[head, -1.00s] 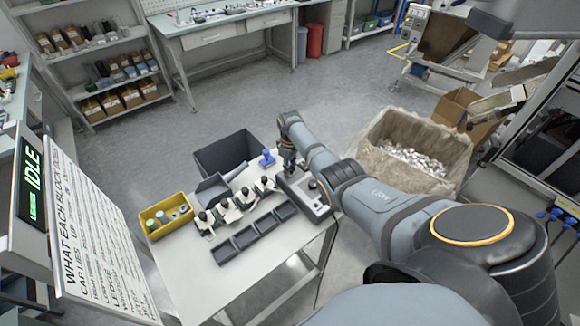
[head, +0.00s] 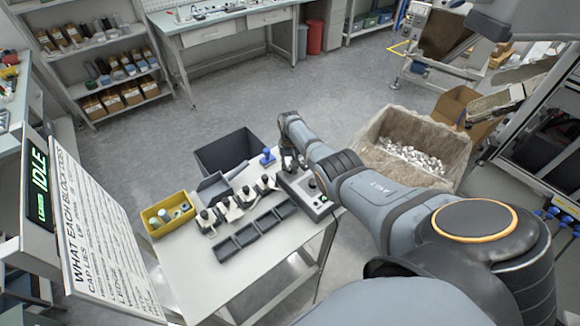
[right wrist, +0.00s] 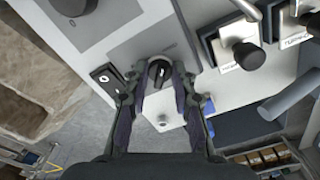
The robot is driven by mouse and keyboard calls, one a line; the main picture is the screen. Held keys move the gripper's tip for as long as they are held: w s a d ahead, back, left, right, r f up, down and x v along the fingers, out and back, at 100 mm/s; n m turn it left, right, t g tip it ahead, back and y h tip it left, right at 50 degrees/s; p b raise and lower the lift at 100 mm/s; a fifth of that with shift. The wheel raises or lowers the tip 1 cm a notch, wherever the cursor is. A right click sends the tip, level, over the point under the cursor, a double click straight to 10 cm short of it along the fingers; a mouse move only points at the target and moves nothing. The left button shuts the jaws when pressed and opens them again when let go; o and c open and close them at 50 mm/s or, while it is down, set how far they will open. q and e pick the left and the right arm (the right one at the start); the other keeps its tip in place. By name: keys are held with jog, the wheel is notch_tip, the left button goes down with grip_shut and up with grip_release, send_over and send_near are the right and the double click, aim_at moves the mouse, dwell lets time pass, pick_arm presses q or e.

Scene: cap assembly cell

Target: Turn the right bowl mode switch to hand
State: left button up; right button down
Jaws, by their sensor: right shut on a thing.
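The grey control box (head: 318,207) sits at the right end of the white table. A round black switch knob (right wrist: 159,70) with a light mark is on its pale panel in the right wrist view. My right gripper (right wrist: 161,90) is shut on this knob, one finger on each side. In the head view the right gripper (head: 289,163) is small over the far end of the box, and the knob is hidden there. The knob's label is not readable, so I cannot tell its setting. My left gripper is not in view.
A black plate with a white round mark (right wrist: 108,77) lies left of the knob. Labelled block holders (right wrist: 240,52) stand close on the right. A yellow bin (head: 167,214), dark trays (head: 247,236) and a blue stamp-like object (head: 267,156) are on or by the table.

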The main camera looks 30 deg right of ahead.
aim_at(290, 168)
jog(key=shift+w+r+m, duration=0.2)
jog(key=shift+m, duration=0.3)
jog(key=shift+d, duration=0.1)
jog(key=c, duration=1.4)
grip_release()
jog(key=o, duration=0.3)
jog(key=shift+s, duration=0.1)
jog(key=shift+f, duration=0.1)
notch_tip(290, 168, up, 12)
